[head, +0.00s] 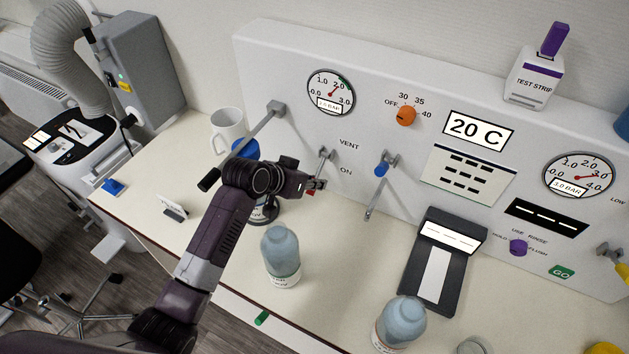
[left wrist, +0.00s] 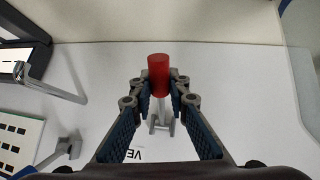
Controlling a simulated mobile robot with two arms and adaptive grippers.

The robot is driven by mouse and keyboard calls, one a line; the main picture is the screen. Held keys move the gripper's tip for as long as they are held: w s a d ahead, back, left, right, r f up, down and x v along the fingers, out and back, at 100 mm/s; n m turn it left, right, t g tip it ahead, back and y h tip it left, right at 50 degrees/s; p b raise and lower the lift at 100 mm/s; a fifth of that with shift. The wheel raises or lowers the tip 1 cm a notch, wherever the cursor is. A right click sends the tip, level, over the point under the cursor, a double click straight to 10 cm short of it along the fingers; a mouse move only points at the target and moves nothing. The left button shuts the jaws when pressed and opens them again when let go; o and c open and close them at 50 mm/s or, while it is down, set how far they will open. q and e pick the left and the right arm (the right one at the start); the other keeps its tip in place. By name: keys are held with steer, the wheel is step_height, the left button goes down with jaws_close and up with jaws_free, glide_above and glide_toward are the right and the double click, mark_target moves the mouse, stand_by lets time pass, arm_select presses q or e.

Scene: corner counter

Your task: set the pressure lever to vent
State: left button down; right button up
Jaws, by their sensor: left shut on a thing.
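The pressure lever (head: 325,153) sits on the white panel beside the VENT and ON labels. Its bracket also shows in the left wrist view (left wrist: 161,122). Its red handle (head: 311,192) points down and out from the bracket, toward the ON side. My left gripper (head: 318,185) is at the lever, shut on the red handle. In the left wrist view the red handle (left wrist: 159,72) stands between the two fingers (left wrist: 160,90). My left wrist hides part of the lever in the head view. My right gripper is not in view.
A long lever (head: 262,130) reaches out above my left wrist. A blue-handled lever (head: 382,167) is to the right. A bottle (head: 281,257) stands below my gripper. Another bottle (head: 400,322) and a black device (head: 437,262) are further right on the counter.

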arm_select(q)
steer(key=shift+r, duration=0.15)
steer(key=shift+s+a+r+g+y, duration=0.15)
steer(key=shift+r+g+y, duration=0.15)
steer(key=shift+r+g, duration=0.3)
steer(key=shift+s+a+r+g+y, duration=0.15)
steer(key=shift+r+g+y, duration=0.2)
steer(key=shift+g, duration=0.35)
steer(key=shift+s+r+n+g+y, duration=0.15)
steer(key=shift+r+g+y, duration=0.25)
steer(key=shift+r+g, duration=0.35)
steer(key=shift+s+r+n+g+y, duration=0.15)
steer(key=shift+r+g+y, duration=0.25)
steer(key=shift+g, duration=0.55)
steer(key=c, duration=1.8)
jaws_free()
steer(key=v, duration=1.2)
steer(key=shift+w, duration=0.15)
